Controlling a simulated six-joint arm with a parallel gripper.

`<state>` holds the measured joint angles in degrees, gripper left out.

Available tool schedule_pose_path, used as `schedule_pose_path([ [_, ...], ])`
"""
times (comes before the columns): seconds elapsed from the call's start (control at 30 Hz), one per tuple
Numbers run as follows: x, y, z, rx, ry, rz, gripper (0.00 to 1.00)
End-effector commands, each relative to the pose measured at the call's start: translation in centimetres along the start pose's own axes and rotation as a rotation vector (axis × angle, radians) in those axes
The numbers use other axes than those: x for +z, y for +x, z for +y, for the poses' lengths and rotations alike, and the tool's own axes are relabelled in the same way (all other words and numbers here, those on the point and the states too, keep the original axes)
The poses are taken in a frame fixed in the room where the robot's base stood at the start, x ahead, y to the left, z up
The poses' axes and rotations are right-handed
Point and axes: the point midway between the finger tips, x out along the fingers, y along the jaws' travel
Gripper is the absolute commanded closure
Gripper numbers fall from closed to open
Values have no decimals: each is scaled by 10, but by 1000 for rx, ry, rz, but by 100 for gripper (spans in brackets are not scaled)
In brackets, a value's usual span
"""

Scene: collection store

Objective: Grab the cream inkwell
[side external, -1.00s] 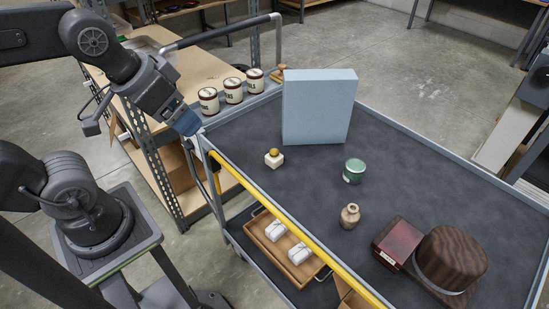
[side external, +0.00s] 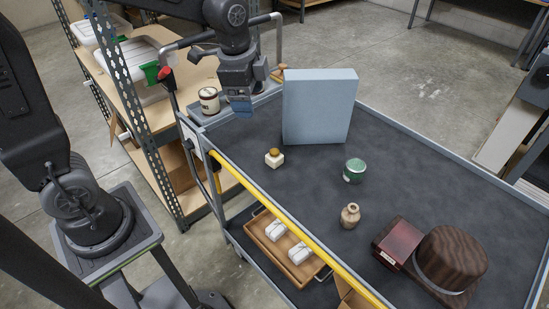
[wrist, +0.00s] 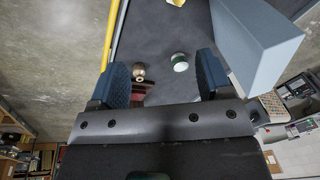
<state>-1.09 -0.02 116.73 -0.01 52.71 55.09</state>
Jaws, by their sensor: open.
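The cream inkwell (side external: 274,160), a small squarish pot with a brass-coloured top, stands upright on the dark cart top near its yellow-railed edge. In the wrist view, a pale yellow thing cut off at the top edge (wrist: 176,3) may be its top; I cannot tell surely. My gripper (side external: 240,108) is above the back left corner of the cart, up and left of the inkwell and apart from it. In the wrist view my gripper (wrist: 162,62) has its two blue fingers wide apart with nothing between them.
A tall pale blue box (side external: 319,108) stands close behind the inkwell. A green tin (side external: 354,171), a beige bottle (side external: 350,216), a dark red box (side external: 397,243) and a brown hat (side external: 452,258) stand farther right. A cream canister (side external: 209,101) is left of my gripper.

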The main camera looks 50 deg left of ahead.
Motion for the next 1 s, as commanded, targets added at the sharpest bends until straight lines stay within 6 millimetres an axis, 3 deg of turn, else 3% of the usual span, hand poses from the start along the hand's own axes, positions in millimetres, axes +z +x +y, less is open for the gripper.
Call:
schedule_pose_path([
  [0.03, -7, 19, -12, 33, 89, -22, 28],
  [0.2, -23, 70, -38, 116, 364, -53, 28],
  [0.4, -30, 105, -51, 170, 540, -60, 28],
  [0.57, -29, 122, -51, 181, 570, -61, 28],
  [0.8, -23, 167, -43, 183, 567, -61, 28],
  [1.0, -21, 191, -40, 179, 566, -60, 28],
])
